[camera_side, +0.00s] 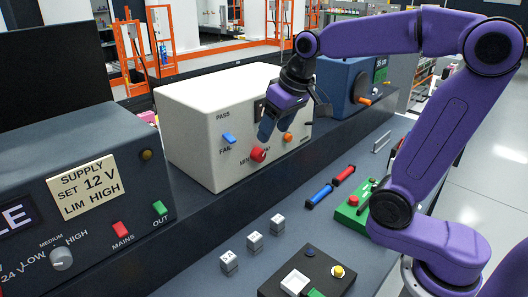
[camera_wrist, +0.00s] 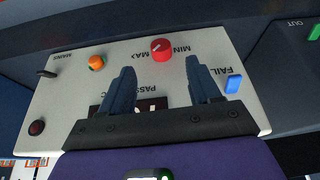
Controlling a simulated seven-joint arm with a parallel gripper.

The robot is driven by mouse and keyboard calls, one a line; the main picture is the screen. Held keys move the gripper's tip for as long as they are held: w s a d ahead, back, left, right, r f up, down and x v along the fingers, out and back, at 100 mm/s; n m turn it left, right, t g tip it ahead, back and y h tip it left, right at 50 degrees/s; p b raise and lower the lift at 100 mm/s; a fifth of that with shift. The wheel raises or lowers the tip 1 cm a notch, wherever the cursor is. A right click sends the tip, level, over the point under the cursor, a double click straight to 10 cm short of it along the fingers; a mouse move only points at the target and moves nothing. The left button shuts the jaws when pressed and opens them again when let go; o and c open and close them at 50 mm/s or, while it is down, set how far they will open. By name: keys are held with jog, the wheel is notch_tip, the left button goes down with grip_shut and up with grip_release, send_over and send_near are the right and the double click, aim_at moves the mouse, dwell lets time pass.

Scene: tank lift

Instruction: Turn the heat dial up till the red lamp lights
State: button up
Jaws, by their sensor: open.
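The white box (camera_side: 215,150) carries a red dial (camera_side: 258,155) low on its front, labelled MIN and MAX; the dial also shows in the wrist view (camera_wrist: 163,50), with a pale pointer mark. A dark red round lamp (camera_wrist: 37,127) sits at the panel's corner in the wrist view and looks unlit; I cannot make it out in the side view. My gripper (camera_side: 295,122) is open and empty in front of the panel. In the wrist view its fingertips (camera_wrist: 160,66) lie either side of the dial's line, apart from it, with the dial just beyond them.
The same panel has a blue switch (camera_side: 228,138) by PASS and FAIL, an orange knob (camera_wrist: 96,62) and a black MAINS toggle (camera_wrist: 47,73). A dark supply unit (camera_side: 70,200) stands left, a blue box (camera_side: 340,80) right. Small blocks and red and blue cylinders lie in front.

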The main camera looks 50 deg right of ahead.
aim_at(262, 156)
jog(key=x, duration=0.8)
jog(key=shift+w+f, duration=0.15)
jog(key=shift+f, duration=0.15)
jog(key=c, duration=1)
jog(key=shift+c, duration=0.2)
jog(key=shift+d, duration=0.1)
jog(key=shift+d+y, duration=0.1)
jog(key=shift+y, duration=1)
jog(key=shift+m, duration=0.3)
jog(key=o, duration=1)
